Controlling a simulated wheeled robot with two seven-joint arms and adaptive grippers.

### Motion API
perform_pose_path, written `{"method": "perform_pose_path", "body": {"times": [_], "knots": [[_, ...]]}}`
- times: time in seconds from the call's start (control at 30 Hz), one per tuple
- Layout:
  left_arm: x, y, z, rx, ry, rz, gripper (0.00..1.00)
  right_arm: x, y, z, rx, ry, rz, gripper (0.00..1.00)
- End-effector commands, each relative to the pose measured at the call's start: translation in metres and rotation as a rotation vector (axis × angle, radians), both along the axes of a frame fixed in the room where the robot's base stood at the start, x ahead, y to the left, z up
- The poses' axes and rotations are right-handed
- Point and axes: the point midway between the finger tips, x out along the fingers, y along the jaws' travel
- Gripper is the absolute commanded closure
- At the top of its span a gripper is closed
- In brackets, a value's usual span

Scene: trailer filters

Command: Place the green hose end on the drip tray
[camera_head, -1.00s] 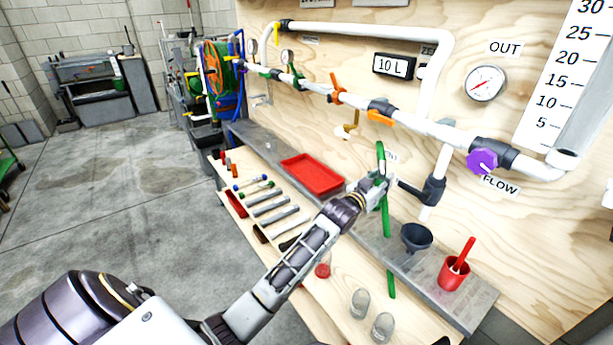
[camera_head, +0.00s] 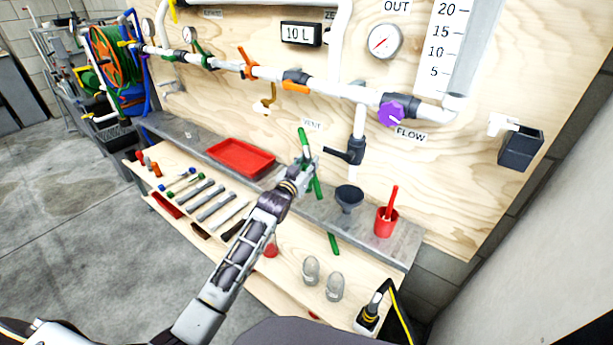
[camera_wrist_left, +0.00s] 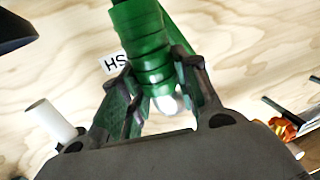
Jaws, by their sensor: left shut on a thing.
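My left gripper (camera_head: 308,166) is shut on the green hose (camera_head: 303,142) near its upper end, in front of the plywood wall and above the grey shelf. In the left wrist view the ribbed green hose end (camera_wrist_left: 145,50) sits between the two fingers (camera_wrist_left: 155,95). The hose's lower part (camera_head: 333,243) shows below the shelf's front edge. The red drip tray (camera_head: 241,157) lies on the grey shelf to the left of the gripper, apart from the hose, and looks empty. My right gripper is not in view.
A dark funnel (camera_head: 348,197) and a red cup (camera_head: 386,222) stand on the shelf to the right. Above run white pipes with a black valve (camera_head: 351,151) close to the gripper.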

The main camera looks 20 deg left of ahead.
Motion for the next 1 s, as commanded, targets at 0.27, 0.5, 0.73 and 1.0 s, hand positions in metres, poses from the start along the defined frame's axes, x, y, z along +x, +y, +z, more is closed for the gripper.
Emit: {"method": "perform_pose_path", "body": {"times": [0.27, 0.5, 0.73, 1.0], "knots": [[0.0, 0.0, -0.005, 0.0, -0.002, 0.0, 1.0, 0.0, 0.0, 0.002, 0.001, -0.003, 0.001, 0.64], [0.0, 0.0, -0.009, -0.001, -0.001, 0.0, 1.0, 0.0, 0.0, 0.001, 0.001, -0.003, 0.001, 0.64], [0.0, 0.0, -0.033, -0.001, 0.0, 0.0, 1.0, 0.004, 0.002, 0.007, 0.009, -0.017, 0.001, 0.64], [0.0, 0.0, -0.042, -0.001, -0.002, 0.0, 1.0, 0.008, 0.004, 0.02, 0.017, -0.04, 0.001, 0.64]]}}
